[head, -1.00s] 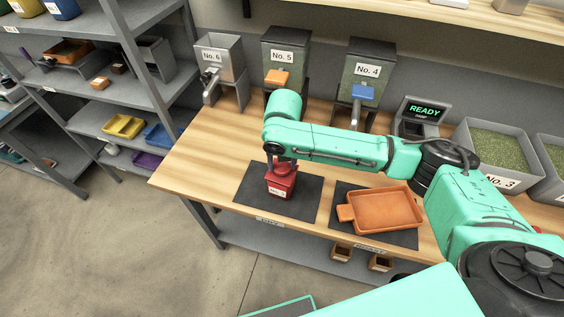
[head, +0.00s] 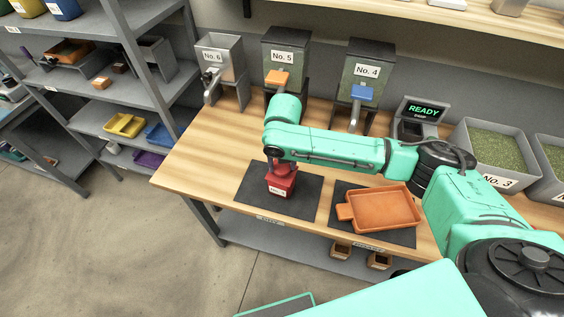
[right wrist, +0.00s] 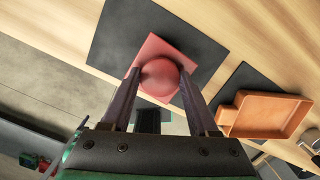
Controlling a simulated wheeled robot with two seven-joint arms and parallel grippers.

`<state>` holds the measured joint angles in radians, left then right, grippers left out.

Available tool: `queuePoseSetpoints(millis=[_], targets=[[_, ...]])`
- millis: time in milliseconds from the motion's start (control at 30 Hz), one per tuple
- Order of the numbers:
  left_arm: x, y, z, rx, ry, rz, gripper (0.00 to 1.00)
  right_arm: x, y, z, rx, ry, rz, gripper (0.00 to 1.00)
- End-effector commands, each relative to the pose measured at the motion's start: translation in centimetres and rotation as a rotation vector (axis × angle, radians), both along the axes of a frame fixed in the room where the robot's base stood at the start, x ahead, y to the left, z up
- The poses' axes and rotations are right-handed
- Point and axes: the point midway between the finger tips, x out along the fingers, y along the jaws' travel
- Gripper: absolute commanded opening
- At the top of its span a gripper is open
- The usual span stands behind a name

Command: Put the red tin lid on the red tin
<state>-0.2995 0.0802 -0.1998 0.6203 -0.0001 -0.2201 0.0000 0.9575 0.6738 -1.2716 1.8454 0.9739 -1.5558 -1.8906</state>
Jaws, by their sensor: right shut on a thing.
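The red tin (head: 281,186) stands upright on the left dark mat of the wooden table, a white label on its front. The red tin lid (right wrist: 160,77) shows in the right wrist view as a red square with a round knob. It lies over the tin's top; whether it is fully seated I cannot tell. My right gripper (head: 276,163) points down right above the tin and is shut on the lid, its fingers on both sides of the knob in the right wrist view (right wrist: 160,90). My left gripper is not in view.
An orange tray (head: 384,209) lies on the right dark mat (head: 402,237). Dispensers No. 6 (head: 219,62), No. 5 (head: 286,60) and No. 4 (head: 367,72) stand at the back, beside a scale reading READY (head: 419,112). The table's left part is clear.

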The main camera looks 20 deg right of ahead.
Motion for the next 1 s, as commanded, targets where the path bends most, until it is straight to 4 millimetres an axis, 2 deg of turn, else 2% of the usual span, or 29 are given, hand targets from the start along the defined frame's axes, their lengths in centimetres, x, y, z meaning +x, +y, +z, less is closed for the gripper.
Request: queuePoseSetpoints(millis=[833, 867, 933, 967, 1000], targets=[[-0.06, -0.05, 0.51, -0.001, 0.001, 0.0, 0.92, 0.02, -0.02, -0.41, 0.0, 0.0, -0.001, 0.06], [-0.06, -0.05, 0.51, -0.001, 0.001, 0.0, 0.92, 0.02, -0.02, -0.4, 0.0, 0.0, -0.001, 0.64], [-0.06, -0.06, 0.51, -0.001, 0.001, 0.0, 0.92, 0.02, -0.02, -0.4, 0.0, 0.0, -0.001, 0.91], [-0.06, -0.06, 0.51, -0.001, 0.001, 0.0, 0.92, 0.02, -0.01, -0.4, 0.0, 0.0, -0.001, 0.95], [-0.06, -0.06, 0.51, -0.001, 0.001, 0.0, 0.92, 0.02, -0.01, -0.4, 0.0, 0.0, -0.001, 0.95]])
